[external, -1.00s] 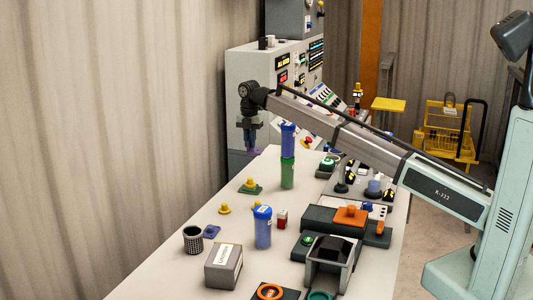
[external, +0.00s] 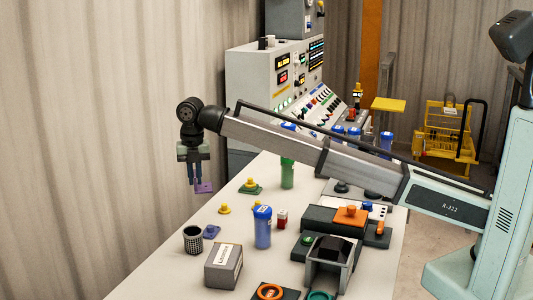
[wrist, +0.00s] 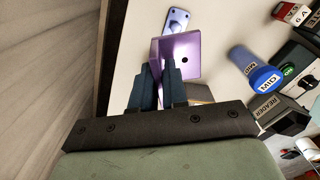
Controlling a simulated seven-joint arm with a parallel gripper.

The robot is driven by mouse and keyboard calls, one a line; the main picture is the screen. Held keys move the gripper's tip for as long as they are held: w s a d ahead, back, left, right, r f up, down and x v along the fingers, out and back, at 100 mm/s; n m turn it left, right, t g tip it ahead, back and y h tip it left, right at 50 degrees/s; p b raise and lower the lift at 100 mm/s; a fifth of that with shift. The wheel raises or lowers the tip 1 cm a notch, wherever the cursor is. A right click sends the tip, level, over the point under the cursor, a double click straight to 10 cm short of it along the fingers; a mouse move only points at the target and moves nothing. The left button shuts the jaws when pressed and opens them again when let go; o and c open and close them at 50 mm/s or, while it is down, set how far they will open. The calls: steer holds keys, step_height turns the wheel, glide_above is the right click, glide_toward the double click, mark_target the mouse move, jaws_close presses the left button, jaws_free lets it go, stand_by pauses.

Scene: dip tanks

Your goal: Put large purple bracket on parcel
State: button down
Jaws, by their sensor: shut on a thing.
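The large purple bracket (external: 204,188) hangs from my gripper (external: 195,185), which is shut on it, above the far left side of the table. In the wrist view the bracket (wrist: 183,50) shows as a flat purple plate with a small dark hole, between and just beyond the dark fingers (wrist: 165,82). The parcel seems to be the grey box with a white label (external: 223,266), standing on the near left of the table. My gripper is well above and behind it in the external view, apart from it.
A dark mesh cup (external: 193,240) and a small bluish-purple piece (external: 211,231) stand behind the box. A blue cylinder (external: 263,228) and a red block (external: 282,219) are to its right. A green cylinder (external: 287,174) stands farther back.

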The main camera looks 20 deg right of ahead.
steer(key=s+a+r+n, duration=0.1)
steer(key=s+a, duration=0.2)
steer(key=s, duration=0.5)
steer(key=s+a+r+n, duration=0.1)
steer(key=s+a, duration=0.2)
steer(key=s, duration=0.6)
glide_above(215, 256)
steer(key=shift+n, duration=0.3)
steer(key=shift+f, duration=5.05)
steer(key=shift+f, duration=0.1)
steer(key=c, duration=1.6)
jaws_free()
steer(key=o, duration=0.5)
steer(key=shift+c, duration=0.2)
